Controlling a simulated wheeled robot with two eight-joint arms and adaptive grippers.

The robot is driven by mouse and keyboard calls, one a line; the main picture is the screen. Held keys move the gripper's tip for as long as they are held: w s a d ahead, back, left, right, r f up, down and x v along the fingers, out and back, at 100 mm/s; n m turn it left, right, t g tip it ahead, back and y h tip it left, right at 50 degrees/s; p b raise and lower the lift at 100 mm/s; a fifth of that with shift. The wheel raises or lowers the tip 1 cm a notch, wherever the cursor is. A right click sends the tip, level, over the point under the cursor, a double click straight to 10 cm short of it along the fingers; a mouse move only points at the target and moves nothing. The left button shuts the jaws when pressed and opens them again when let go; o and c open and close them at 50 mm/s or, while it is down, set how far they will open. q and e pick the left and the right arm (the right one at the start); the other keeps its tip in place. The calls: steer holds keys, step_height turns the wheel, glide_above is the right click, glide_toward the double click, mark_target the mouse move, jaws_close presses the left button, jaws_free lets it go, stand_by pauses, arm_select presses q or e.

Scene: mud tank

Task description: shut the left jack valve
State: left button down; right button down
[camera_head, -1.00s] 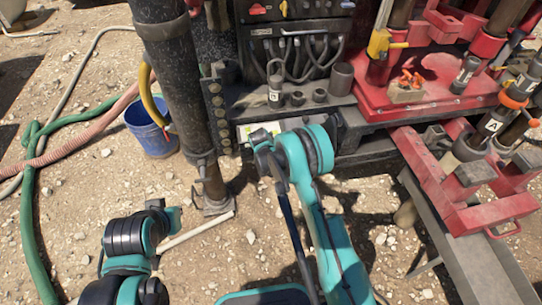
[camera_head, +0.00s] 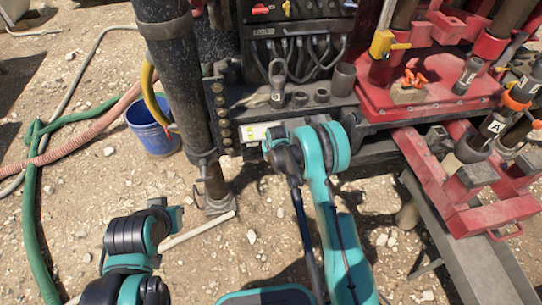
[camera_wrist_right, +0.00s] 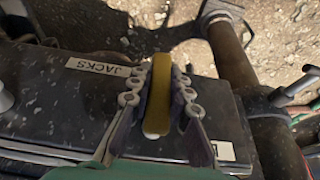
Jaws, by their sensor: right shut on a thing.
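In the right wrist view a yellow valve handle (camera_wrist_right: 158,108) stands over a dark panel (camera_wrist_right: 60,110) with a white "JACKS" label (camera_wrist_right: 98,67) to its left. My right gripper (camera_wrist_right: 158,80) has one jointed finger on each side of the handle and is shut on it. In the head view my right arm covers the gripper and most of the valve area; a strip of pale panel (camera_head: 255,133) shows just left of the arm. My left arm is at the lower left, and its gripper fingers cannot be made out.
A thick dark jack leg (camera_head: 180,90) stands left of the panel, with a blue bucket (camera_head: 150,135) and hoses (camera_head: 32,190) beyond it. Red rig frames (camera_head: 475,195) are on the right. Open stony ground lies between my arms.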

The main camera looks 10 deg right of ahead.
steer(key=c, duration=1.4)
jaws_free()
steer(key=shift+a, duration=0.1)
steer(key=v, duration=1.2)
steer(key=shift+s, duration=0.1)
